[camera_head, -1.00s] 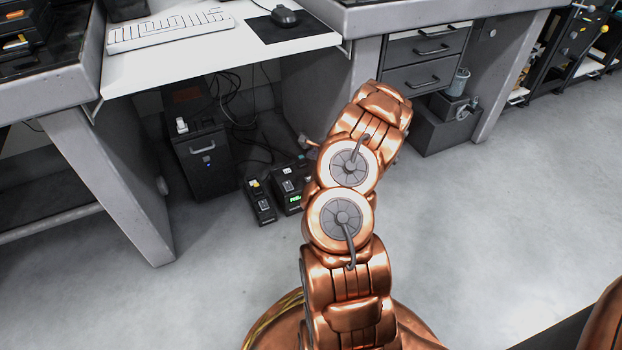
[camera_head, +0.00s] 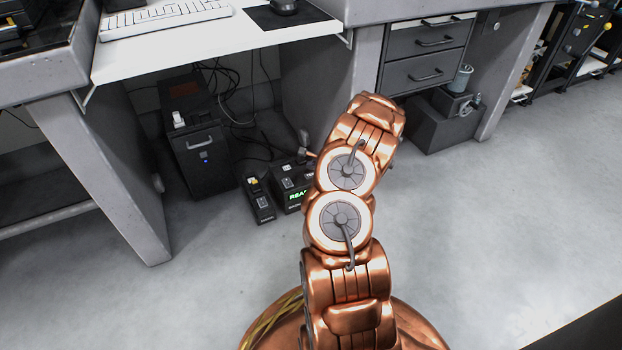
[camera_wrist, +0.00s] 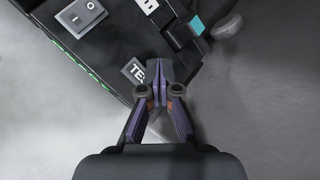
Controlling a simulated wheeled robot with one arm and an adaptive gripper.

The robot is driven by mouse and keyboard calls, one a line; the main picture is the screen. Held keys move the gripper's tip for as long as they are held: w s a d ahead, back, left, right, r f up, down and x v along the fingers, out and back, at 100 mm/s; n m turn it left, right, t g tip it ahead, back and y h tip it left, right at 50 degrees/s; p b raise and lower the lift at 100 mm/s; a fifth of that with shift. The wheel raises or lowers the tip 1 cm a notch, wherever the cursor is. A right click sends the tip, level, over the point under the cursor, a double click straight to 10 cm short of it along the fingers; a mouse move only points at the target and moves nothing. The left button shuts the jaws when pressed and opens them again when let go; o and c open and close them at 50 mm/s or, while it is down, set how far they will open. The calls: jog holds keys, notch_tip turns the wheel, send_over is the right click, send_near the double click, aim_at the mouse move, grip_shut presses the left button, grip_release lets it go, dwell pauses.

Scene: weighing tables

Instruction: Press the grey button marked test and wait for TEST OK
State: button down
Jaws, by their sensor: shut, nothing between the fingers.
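A black box (camera_head: 283,201) with a green lit display (camera_head: 296,192) stands on the floor under the desk. The display shows letters starting "REA"; my arm hides the rest. In the wrist view the box's black top (camera_wrist: 117,45) carries a grey rocker switch (camera_wrist: 81,16) and a label (camera_wrist: 134,71) reading "TE", partly covered. My gripper (camera_wrist: 166,72) is shut and empty, its tips over the box beside that label. The grey button is not clearly visible; the fingertips cover that area. I cannot tell whether they touch it.
A smaller black box with a yellow part (camera_head: 258,201) stands just left. A teal part (camera_wrist: 196,26) lies near the tips in the wrist view. The desk (camera_head: 215,38) overhangs; the front floor is clear.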

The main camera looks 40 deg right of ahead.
jog(key=shift+f, duration=0.75)
jog(key=shift+f+b, duration=0.25)
jog(key=shift+b, duration=0.1)
dwell(0.7)
jog(key=shift+f, duration=0.2)
jog(key=shift+f, duration=0.4)
dwell(0.8)
jog(key=shift+r, duration=0.1)
jog(key=shift+r+p, duration=0.3)
jog(key=shift+r, duration=0.45)
jog(key=shift+r+p, duration=1.6)
jog(key=shift+r, duration=0.95)
